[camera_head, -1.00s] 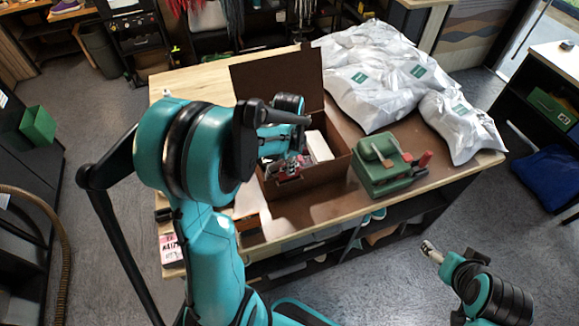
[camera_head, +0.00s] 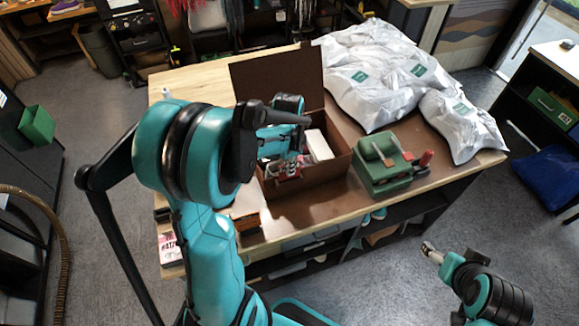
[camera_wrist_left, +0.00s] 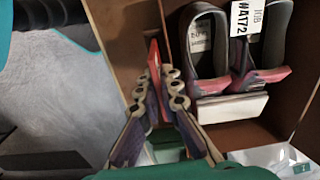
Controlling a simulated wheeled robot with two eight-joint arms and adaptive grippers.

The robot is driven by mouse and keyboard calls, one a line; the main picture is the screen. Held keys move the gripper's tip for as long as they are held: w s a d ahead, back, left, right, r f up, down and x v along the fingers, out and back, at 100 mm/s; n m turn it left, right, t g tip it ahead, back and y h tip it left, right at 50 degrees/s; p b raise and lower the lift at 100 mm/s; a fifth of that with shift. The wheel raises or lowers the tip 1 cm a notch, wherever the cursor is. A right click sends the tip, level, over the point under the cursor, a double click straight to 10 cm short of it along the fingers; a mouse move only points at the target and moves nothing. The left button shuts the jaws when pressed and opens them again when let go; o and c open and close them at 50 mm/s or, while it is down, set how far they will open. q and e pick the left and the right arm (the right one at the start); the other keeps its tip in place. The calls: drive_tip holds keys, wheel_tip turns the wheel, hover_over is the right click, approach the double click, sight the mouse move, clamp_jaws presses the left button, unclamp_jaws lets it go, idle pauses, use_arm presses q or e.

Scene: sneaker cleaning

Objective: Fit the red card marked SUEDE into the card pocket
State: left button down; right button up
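My left gripper (camera_wrist_left: 158,85) is closed on a red card (camera_wrist_left: 154,58), seen nearly edge-on between its fingertips in the left wrist view. I cannot read any marking on the card. The gripper is over the left part of an open brown box (camera_head: 331,170), beside an inner brown wall. In the head view my left gripper (camera_head: 288,168) is partly covered by my own arm. I cannot make out the card pocket clearly. My right gripper (camera_head: 432,252) is off the table's front right side, away from the box; its fingers are too small to judge.
A pair of sneakers (camera_wrist_left: 208,45) with a white job tag (camera_wrist_left: 246,16) lies in the box, right of the card. A green device (camera_head: 385,170) stands right of the box. White bags (camera_head: 385,85) fill the table's back right. The box lid (camera_head: 275,78) stands open behind.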

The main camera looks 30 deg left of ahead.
use_arm(q)
drive_tip(key=shift+f+b, duration=1)
drive_tip(key=shift+f, duration=0.25)
drive_tip(key=c, duration=1.6)
unclamp_jaws()
drive_tip(key=shift+c, duration=0.2)
drive_tip(key=shift+r, duration=0.15)
wheel_tip(320, 180, up, 12)
drive_tip(key=shift+f, duration=0.1)
drive_tip(key=s+d+f+n+t+b, duration=0.7)
drive_tip(key=s+d+f+b, duration=0.3)
drive_tip(key=f+b, duration=0.4)
drive_tip(key=shift+s+d+f+n, duration=0.15)
drive_tip(key=shift+s+d+n, duration=0.2)
drive_tip(key=shift+s, duration=0.2)
